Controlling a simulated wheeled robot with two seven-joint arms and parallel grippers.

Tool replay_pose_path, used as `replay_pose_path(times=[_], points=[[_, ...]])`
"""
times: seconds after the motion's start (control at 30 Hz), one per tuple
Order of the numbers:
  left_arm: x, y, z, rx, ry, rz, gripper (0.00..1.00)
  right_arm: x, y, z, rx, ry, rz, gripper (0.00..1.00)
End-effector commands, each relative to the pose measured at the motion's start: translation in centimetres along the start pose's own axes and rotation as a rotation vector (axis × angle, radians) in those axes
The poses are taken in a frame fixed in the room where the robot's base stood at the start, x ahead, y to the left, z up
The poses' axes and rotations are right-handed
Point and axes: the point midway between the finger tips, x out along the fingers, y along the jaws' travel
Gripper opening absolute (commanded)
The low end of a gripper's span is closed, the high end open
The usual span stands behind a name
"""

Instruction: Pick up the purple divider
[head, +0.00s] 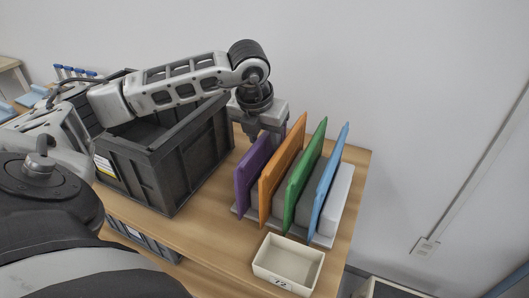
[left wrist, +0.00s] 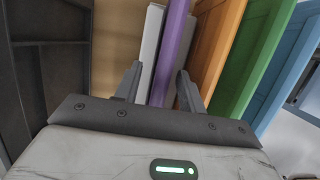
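The purple divider (head: 253,172) stands upright at the left end of a row of coloured dividers in a light grey rack. My left gripper (head: 264,134) is over its top edge, pointing down. In the left wrist view, the purple divider (left wrist: 172,52) runs between the two fingertips of the left gripper (left wrist: 158,76), closer to the right finger. The fingers are apart, with a gap on the left side, so the gripper is open. The gripper hides part of the divider's far top edge in the head view. My right gripper is not in view.
Orange (head: 281,168), green (head: 304,180) and blue (head: 328,184) dividers stand close to the right of the purple one. A dark crate (head: 172,168) stands at left. A cream tray (head: 288,264) is in front. Bare wooden tabletop (head: 212,222) lies between crate and rack.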

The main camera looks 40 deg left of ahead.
Motion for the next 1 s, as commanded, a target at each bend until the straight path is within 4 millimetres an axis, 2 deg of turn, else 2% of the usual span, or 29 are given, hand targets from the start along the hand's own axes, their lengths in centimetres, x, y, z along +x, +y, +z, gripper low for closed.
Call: replay_pose_path(times=[0.1,0.2,0.47,0.6,0.9,1.0], points=[[1.8,-0.1,-0.1,-0.001,0.003,0.000,0.40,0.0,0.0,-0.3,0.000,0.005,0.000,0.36],[2.6,-0.1,-0.1,0.000,0.001,0.000,0.40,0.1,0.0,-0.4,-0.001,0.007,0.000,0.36],[2.9,-0.1,-0.1,0.000,-0.001,0.000,0.40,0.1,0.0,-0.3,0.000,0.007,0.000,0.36],[2.8,-0.1,-0.1,0.000,-0.001,0.000,0.01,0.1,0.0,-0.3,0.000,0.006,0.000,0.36],[2.7,-0.1,0.0,0.000,-0.002,0.000,0.00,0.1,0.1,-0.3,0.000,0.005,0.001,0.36],[2.1,-0.1,0.2,-0.001,-0.004,-0.001,0.00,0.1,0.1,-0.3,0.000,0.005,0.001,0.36]])
